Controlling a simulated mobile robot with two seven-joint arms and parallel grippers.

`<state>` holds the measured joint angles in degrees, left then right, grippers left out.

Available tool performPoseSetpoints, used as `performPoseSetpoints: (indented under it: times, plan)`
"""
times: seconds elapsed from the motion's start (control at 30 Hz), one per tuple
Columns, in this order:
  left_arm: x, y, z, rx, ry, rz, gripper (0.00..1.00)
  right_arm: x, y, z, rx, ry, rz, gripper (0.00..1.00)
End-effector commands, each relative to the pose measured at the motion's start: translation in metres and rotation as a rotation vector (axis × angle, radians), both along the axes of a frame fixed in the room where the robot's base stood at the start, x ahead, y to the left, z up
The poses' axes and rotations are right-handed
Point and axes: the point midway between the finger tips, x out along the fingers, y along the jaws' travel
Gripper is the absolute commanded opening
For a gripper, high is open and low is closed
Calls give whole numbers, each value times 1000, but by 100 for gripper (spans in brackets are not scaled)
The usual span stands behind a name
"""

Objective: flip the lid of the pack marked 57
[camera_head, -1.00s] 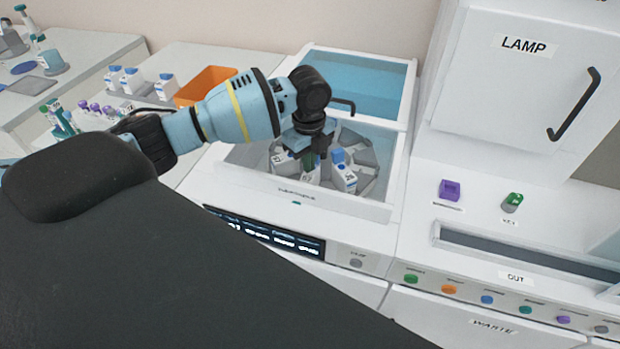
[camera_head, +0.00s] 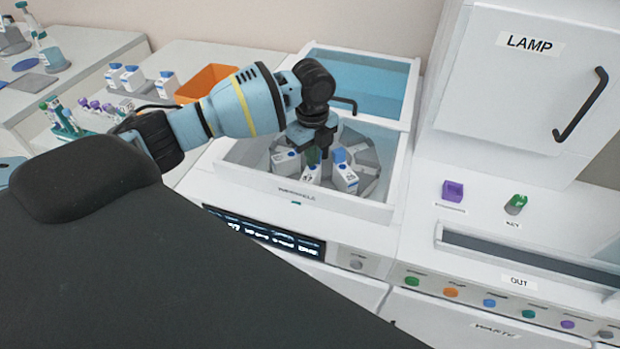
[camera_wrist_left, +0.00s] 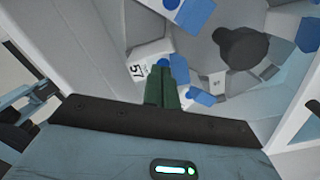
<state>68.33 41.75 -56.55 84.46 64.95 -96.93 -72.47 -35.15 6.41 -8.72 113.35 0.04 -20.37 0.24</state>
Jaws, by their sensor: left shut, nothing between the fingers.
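The pack marked 57 (camera_wrist_left: 140,71) is a white box in the left wrist view, with blue showing at its inner end beside my fingers. In the head view, several white packs with blue lids, including one at the right (camera_head: 344,178), stand in the round carousel (camera_head: 368,160) of the open machine; the number 57 cannot be read clearly there. My left gripper (camera_head: 313,154) is shut and empty, pointing down among the packs. Its green fingers (camera_wrist_left: 172,64) are right beside pack 57 and hide part of it; I cannot tell whether they touch. My right gripper is not in view.
The machine's white rim (camera_head: 290,190) surrounds the carousel, with its raised clear cover (camera_head: 360,80) behind. A LAMP cabinet (camera_head: 520,75) stands at the right. An orange bin (camera_head: 205,84) and several tubes and packs are at the left.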

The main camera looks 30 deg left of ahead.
Motion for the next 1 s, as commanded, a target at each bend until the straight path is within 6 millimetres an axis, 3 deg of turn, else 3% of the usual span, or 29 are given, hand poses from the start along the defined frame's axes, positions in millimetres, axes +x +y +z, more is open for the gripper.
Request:
performPoseSetpoints:
  times: [0.77,1.0]
  plan:
    - [0,-1,50,-2,-6,0,0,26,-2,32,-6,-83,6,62]
    - [0,0,63,-1,-2,0,0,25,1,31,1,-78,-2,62]
